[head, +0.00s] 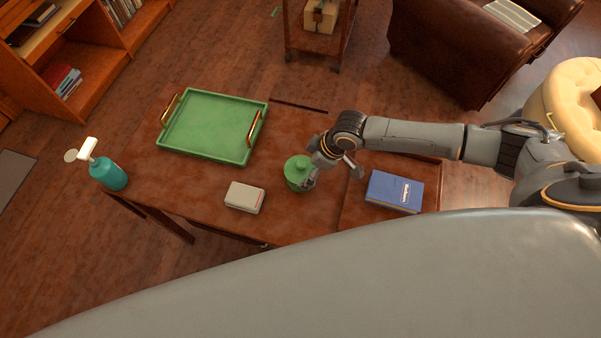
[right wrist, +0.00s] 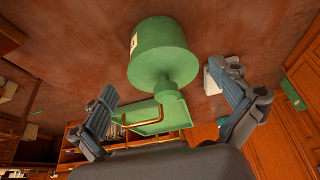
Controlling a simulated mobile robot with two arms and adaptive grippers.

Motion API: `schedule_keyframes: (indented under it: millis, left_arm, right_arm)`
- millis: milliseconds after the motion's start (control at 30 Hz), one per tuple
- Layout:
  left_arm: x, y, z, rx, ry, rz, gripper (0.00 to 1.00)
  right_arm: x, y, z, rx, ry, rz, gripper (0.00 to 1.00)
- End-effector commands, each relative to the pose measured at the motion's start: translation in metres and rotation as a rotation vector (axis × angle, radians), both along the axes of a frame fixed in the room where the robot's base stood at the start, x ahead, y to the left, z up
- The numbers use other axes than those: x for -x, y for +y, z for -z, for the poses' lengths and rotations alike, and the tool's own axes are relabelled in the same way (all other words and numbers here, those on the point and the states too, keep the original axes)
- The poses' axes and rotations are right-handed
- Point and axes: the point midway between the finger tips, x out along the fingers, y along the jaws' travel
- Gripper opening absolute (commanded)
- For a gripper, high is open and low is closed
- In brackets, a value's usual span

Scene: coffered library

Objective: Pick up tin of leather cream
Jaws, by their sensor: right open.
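The tin of leather cream, taken to be the green round tin with a knob on top (head: 298,172), stands on the wooden table. In the right wrist view the green tin (right wrist: 160,50) shows large, with a small pale label on its side, between and beyond the finger lines. My right gripper (head: 334,173) is beside the tin on its right, with one finger overlapping the tin's edge in the head view. In the right wrist view the gripper (right wrist: 174,100) has its fingers spread wide with nothing held. I cannot tell whether a finger touches the tin. My left gripper is not in view.
A white box (head: 244,197) lies left of the tin. A blue book (head: 395,191) lies to the right, below my arm. A green tray with brass handles (head: 210,123) lies at the back left. A teal pump bottle (head: 108,174) stands at the table's left end.

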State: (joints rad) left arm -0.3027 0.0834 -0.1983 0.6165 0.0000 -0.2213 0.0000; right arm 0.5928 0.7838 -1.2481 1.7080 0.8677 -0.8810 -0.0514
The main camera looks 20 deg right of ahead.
Motion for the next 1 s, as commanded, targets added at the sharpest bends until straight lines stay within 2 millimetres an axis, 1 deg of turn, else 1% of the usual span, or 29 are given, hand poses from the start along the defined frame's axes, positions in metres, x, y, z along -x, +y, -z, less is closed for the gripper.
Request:
schedule_keyframes:
  millis: [167,333,400,500,600,800,867,900,967,1000]
  left_arm:
    - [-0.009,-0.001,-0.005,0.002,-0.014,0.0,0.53]
    - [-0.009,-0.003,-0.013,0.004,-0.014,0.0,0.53]
    - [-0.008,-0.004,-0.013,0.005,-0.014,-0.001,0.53]
    - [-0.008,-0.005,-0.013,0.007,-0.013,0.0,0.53]
    - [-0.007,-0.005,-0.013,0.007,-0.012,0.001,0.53]
    - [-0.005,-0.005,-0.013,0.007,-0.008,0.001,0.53]
    - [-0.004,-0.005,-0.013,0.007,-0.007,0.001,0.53]
    - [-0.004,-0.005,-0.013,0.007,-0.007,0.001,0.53]
    - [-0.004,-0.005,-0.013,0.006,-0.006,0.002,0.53]
    - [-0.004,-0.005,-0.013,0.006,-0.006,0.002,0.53]
  right_arm:
    - [-0.003,0.005,0.009,0.0,0.0,0.001,1.0]
    - [-0.008,0.014,0.027,-0.001,-0.001,-0.001,1.0]
    - [-0.01,0.017,0.037,0.0,0.0,-0.001,1.0]
    - [-0.012,0.019,0.045,0.0,0.0,0.001,1.0]
    - [-0.012,0.02,0.048,0.0,-0.002,-0.001,1.0]
    - [-0.012,0.02,0.049,0.0,-0.002,-0.001,1.0]
    - [-0.012,0.02,0.049,0.0,-0.002,-0.001,0.9]
    - [-0.012,0.02,0.049,0.0,-0.002,-0.001,0.82]
    - [-0.012,0.02,0.049,0.0,-0.002,-0.001,0.69]
    - [-0.012,0.02,0.049,0.0,-0.002,-0.001,0.61]
